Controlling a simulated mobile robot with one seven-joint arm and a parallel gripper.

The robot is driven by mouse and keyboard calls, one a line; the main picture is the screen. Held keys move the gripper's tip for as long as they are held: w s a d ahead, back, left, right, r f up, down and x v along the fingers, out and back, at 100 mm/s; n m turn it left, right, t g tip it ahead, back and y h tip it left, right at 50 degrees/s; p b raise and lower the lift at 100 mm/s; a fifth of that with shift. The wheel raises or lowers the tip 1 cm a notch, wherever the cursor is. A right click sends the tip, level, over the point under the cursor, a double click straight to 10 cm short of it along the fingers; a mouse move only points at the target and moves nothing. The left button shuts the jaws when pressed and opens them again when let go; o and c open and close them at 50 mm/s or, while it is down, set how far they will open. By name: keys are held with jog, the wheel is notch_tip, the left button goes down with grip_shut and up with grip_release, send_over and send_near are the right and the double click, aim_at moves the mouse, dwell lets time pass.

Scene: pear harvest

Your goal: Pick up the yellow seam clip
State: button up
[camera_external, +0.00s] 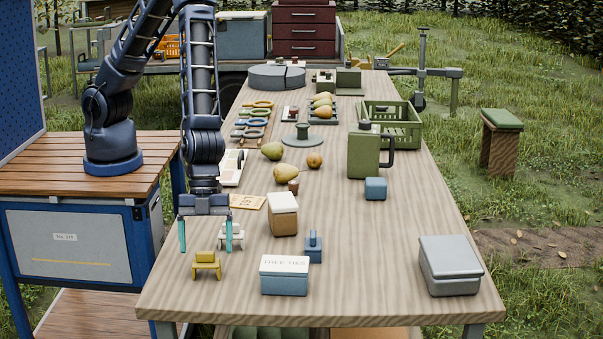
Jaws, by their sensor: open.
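A small yellow seam clip (206,266) stands on the near left part of the wooden table (370,290). My gripper (205,248) hangs over that part of the table, pointing down. Its two teal fingers are spread wide, with nothing held between them. The yellow clip shows just below the gap between the fingertips, seemingly apart from both. I cannot tell how far the fingertips are from it in depth. A similar cream clip (236,242) stands close behind and to the right, partly covered by the right finger.
A blue box labelled tree ties (284,282), a small blue clip-like block (314,248) and a white-lidded box (283,222) stand to the right. A grey box (450,266) is at the near right. Pears (286,173) and a green jug (364,154) stand farther back.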

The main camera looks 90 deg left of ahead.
aim_at(206, 263)
jog(key=shift+a+x, duration=0.1)
jog(key=shift+x, duration=1.2)
jog(key=shift+a+x, duration=0.15)
jog(key=shift+x, duration=1.2)
jog(key=shift+s+f, duration=0.1)
jog(key=shift+s, duration=0.1)
jog(key=c, duration=1)
jog(key=shift+c, duration=0.2)
